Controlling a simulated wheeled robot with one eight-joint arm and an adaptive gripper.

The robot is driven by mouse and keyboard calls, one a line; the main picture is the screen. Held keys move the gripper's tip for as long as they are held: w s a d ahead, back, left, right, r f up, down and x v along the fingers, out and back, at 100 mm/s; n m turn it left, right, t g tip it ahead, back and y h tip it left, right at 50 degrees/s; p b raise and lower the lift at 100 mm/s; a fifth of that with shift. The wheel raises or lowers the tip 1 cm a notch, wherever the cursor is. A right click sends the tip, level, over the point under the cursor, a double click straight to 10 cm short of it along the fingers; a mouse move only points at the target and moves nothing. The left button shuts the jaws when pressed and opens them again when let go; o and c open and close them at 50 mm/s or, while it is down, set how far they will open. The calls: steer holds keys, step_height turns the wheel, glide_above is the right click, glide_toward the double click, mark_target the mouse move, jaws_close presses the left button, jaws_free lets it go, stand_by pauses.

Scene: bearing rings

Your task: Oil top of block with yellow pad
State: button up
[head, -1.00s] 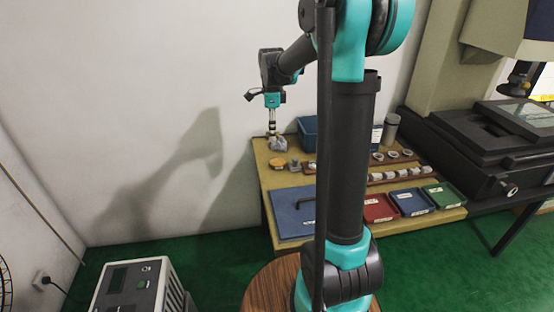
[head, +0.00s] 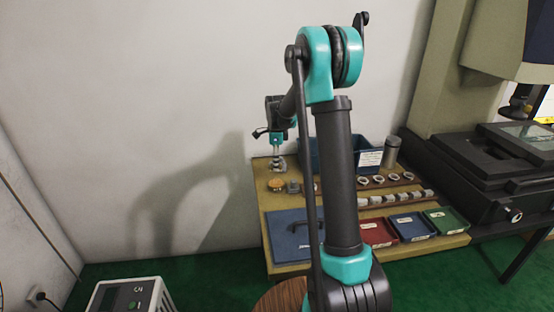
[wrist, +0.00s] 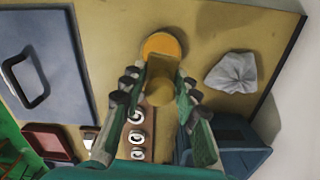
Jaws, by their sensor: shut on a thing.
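The yellow pad (head: 277,184) is a round orange-yellow disc near the back left of the bench; it also shows at the top of the wrist view (wrist: 162,44). My gripper (head: 281,170) is low, just above the pad in the head view. In the wrist view its fingers (wrist: 158,84) are shut on a tan, round-ended piece, which looks like the pad's handle; the join is partly hidden. A small grey block (head: 293,187) sits right beside the pad in the head view. In the wrist view I cannot make the block out behind the fingers.
A crumpled grey cloth (wrist: 232,73) lies near the pad. A blue plate with a handle (head: 291,242) is in front. Rings on strips (head: 378,180), a blue bin (head: 369,145), and red (head: 377,232), blue (head: 411,227) and green (head: 445,220) trays lie right. The wall is close behind.

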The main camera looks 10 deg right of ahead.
mark_target(276, 183)
steer(key=shift+w+f, duration=0.1)
steer(key=shift+f, duration=3.05)
steer(key=shift+f, duration=0.55)
steer(key=shift+r, duration=3.55)
